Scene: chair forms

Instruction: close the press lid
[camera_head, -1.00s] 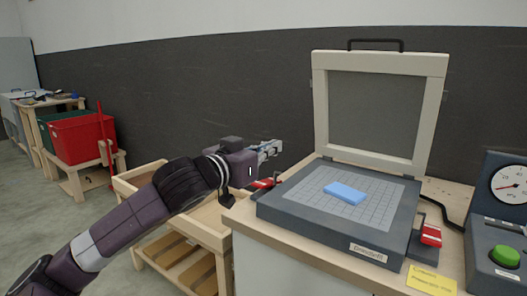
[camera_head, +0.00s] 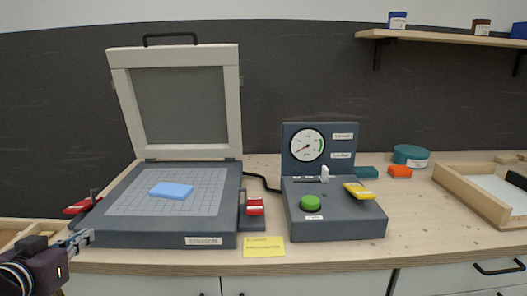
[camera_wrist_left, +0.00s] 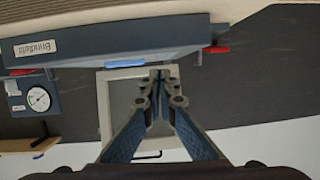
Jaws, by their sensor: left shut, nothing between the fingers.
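The press lid (camera_head: 234,105) is a pale frame with a dark panel and a black handle (camera_head: 171,38) on its top edge. It stands upright, open, hinged at the back of the dark press base (camera_head: 165,233). A blue block (camera_head: 171,190) lies on the gridded bed. My left gripper (camera_head: 82,240) is shut and empty, just left of the base's front left corner. In the left wrist view the shut fingers (camera_wrist_left: 160,80) appear in front of the lid frame (camera_wrist_left: 104,115). My right gripper is out of view.
Red clamps (camera_head: 255,205) sit at both sides of the base. To the right stands a control box (camera_head: 335,220) with gauge, green button and yellow item. A wooden tray (camera_head: 470,195) lies further right, under a shelf (camera_head: 450,37). Space above the bed is clear.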

